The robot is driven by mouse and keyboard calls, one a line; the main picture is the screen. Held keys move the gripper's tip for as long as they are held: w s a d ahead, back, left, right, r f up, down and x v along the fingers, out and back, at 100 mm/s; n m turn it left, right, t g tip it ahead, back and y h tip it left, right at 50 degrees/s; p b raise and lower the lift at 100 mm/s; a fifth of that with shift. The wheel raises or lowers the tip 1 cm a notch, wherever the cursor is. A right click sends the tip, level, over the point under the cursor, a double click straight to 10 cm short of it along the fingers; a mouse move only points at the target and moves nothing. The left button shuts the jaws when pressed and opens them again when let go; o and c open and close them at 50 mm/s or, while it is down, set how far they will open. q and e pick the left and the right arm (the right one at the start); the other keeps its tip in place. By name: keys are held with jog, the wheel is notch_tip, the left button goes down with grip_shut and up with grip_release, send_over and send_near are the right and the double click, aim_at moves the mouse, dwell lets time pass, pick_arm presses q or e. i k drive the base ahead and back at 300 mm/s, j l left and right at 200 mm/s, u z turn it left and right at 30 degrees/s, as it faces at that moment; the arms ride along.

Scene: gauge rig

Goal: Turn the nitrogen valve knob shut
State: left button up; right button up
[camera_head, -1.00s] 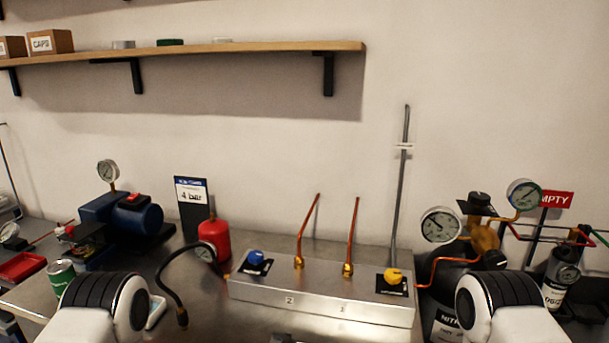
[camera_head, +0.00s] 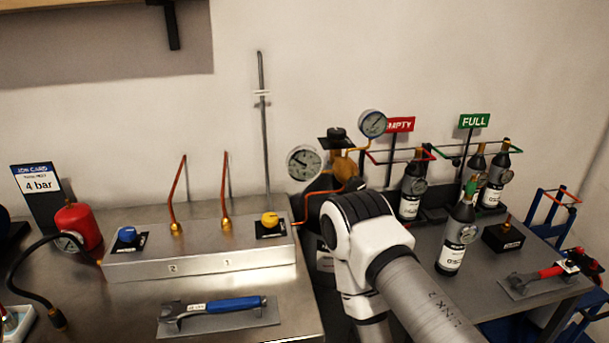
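A brass regulator (camera_head: 345,167) with two round gauges, left (camera_head: 303,162) and right (camera_head: 373,124), stands behind the right end of the silver manifold box. A black knob (camera_head: 336,133) sits on top, above a dark tag. I cannot read that tag. The dark gas cylinder (camera_head: 312,208) below is mostly hidden by my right arm. A copper pipe runs from the regulator toward the box. My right arm covers the area in front of the cylinder. Neither gripper shows.
The manifold box (camera_head: 200,262) carries a blue knob (camera_head: 127,235) and a yellow knob (camera_head: 270,220). A blue-handled hammer-like tool (camera_head: 222,305) lies in front. Several small bottles stand right, near EMPTY (camera_head: 399,124) and FULL (camera_head: 474,121) signs. A red cylinder (camera_head: 78,226) stands left.

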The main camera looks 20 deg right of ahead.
aim_at(335, 133)
jog(key=z, duration=0.95)
